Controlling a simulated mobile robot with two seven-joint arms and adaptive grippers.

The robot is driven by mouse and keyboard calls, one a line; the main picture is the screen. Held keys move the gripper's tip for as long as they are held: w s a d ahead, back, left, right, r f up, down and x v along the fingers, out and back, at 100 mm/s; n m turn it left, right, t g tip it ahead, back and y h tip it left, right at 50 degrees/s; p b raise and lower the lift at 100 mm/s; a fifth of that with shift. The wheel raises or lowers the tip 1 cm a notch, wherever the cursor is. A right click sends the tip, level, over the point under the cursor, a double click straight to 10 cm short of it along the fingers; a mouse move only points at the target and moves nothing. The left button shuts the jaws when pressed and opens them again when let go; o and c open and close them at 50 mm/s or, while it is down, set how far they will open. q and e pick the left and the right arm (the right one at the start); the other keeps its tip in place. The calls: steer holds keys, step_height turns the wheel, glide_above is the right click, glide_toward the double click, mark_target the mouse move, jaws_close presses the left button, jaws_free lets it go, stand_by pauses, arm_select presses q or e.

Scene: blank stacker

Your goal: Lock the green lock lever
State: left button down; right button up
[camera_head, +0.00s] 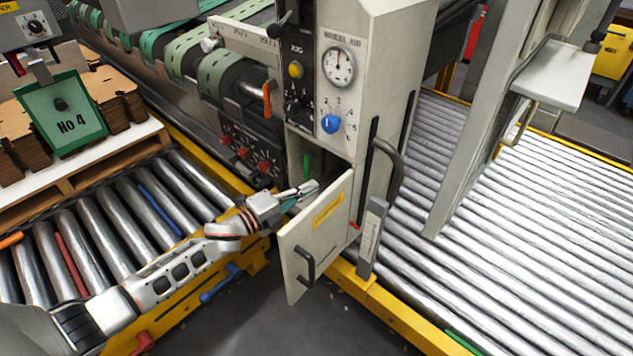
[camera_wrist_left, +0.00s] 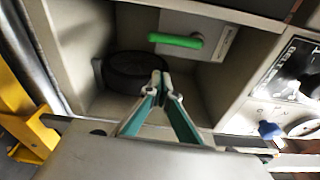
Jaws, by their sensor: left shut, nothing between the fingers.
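The green lock lever (camera_head: 306,165) shows as a small upright green strip inside the open compartment of the grey machine cabinet. In the left wrist view the green lever (camera_wrist_left: 175,40) lies nearly level across a light grey plate on the compartment's inner wall. My left gripper (camera_head: 308,188) is at the compartment's mouth, just above the open door's top edge. In the left wrist view its green-padded fingertips (camera_wrist_left: 160,79) meet with nothing between them, apart from the lever and below it in the picture. My right gripper is in neither view.
The open cabinet door (camera_head: 303,232) stands beside my left gripper. In the left wrist view a dark round part (camera_wrist_left: 135,72) sits inside the compartment. A control panel with a blue knob (camera_head: 331,123) is above. Roller conveyors flank the cabinet.

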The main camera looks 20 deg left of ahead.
arm_select(q)
steer(key=v, duration=0.6)
steer(key=shift+s+p, duration=0.25)
steer(key=shift+p, duration=0.15)
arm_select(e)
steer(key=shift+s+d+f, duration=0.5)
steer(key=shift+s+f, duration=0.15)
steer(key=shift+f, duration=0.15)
arm_select(q)
steer(key=shift+a, duration=0.15)
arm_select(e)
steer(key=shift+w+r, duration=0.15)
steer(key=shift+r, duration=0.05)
